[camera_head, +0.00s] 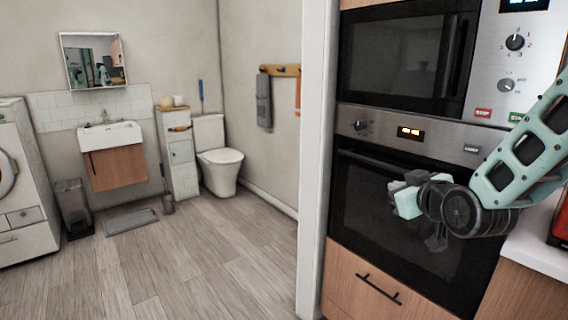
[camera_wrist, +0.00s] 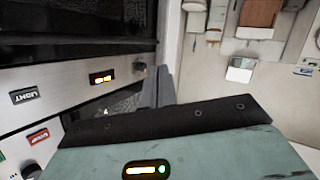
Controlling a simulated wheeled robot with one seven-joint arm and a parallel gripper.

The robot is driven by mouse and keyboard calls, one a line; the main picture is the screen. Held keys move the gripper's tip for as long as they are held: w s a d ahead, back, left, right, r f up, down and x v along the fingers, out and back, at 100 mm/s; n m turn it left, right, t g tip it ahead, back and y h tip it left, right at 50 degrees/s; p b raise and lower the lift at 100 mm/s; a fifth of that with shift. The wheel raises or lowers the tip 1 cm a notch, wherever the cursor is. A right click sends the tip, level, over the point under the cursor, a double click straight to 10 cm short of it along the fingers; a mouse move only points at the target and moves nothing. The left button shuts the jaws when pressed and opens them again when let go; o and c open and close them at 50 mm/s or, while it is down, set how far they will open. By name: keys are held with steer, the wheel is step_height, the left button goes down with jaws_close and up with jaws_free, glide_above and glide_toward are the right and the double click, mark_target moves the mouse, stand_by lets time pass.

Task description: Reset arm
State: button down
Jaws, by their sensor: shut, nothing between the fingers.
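My gripper (camera_wrist: 160,88) shows in the wrist view as two grey fingers side by side, closed together with nothing between them. In the head view my arm comes in from the right edge and bends in front of the ovens. The lower oven (camera_head: 415,215), with a black glass door and a lit orange display, stands close behind my wrist. I cannot tell the exact gap between them.
A microwave (camera_head: 400,60) sits above the oven. A white countertop (camera_head: 530,240) is below my arm at the right. A white wall edge (camera_head: 315,150) borders the ovens. Beyond it are a sink (camera_head: 111,136), a toilet (camera_head: 218,160), a bin (camera_head: 73,205) and open wooden floor (camera_head: 190,260).

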steer(key=s+a+f+n+g+y+p, duration=0.15)
steer(key=s+a+f+g, duration=0.25)
steer(key=s+a+g, duration=0.7)
steer(key=s+n+g+h+p, duration=0.1)
steer(key=s+g+h, duration=0.2)
steer(key=s, duration=2)
steer(key=shift+a+g+p, duration=0.2)
steer(key=shift+g+p, duration=0.1)
steer(key=shift+p, duration=0.05)
